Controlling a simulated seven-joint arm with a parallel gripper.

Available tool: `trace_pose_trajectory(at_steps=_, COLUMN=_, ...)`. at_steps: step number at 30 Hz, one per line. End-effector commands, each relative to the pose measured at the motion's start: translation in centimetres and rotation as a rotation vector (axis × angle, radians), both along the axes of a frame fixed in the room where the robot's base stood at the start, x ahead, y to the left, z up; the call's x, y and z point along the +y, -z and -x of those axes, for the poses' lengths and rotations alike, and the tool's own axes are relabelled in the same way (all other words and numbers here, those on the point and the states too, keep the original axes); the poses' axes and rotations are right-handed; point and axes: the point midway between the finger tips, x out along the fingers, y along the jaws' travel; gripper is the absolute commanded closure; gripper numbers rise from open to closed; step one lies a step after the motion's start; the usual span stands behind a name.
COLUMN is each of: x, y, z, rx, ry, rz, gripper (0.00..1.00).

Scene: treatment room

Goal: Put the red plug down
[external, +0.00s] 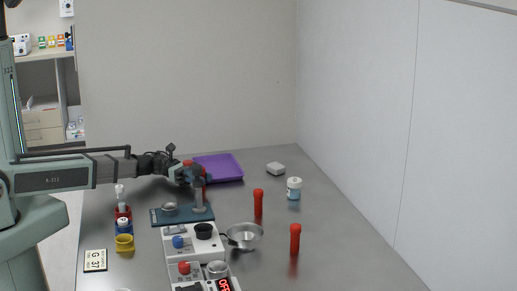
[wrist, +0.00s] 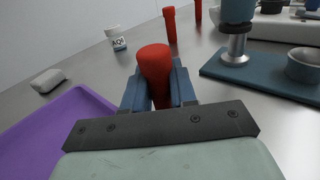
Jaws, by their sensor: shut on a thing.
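A red plug (wrist: 154,62) with a rounded top stands between the two blue fingers of my gripper (wrist: 158,88) in the wrist view. My gripper is shut on it. In the external view my gripper (external: 188,174) is beside the front of the purple tray, behind the blue-grey plate, with bits of red showing around it. The plug's lower end is hidden, so I cannot tell whether it touches the table. Two other red plugs stand upright on the table to the right, a farther one (external: 258,204) and a nearer one (external: 295,239).
The purple tray (external: 228,167) lies close by. The blue-grey plate (external: 161,217) carries a post and small bowl. A white jar (external: 294,188) and white block (external: 276,169) stand behind right. A metal bowl (external: 244,236) and control box (external: 190,247) are in front.

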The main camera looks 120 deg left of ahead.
Motion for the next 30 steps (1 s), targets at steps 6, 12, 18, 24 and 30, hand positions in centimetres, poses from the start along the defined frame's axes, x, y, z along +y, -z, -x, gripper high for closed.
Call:
trace_pose_trajectory(at_steps=6, x=0.0, y=0.1, z=0.0, rx=0.000, ry=0.000, rz=0.000, gripper=0.57)
trace_pose_trajectory(at_steps=12, x=0.0, y=0.1, z=0.0, rx=0.000, ry=0.000, rz=0.000, gripper=0.48)
trace_pose_trajectory(at_steps=18, x=0.0, y=0.1, z=0.2, rx=0.000, ry=0.000, rz=0.000, gripper=0.48)
trace_pose_trajectory(at_steps=24, x=0.2, y=0.1, z=2.1, rx=-0.001, ry=-0.003, rz=0.000, gripper=0.48)
trace_pose_trajectory(at_steps=30, x=0.4, y=0.1, z=5.5, rx=-0.001, ry=-0.002, rz=0.000, gripper=0.48)
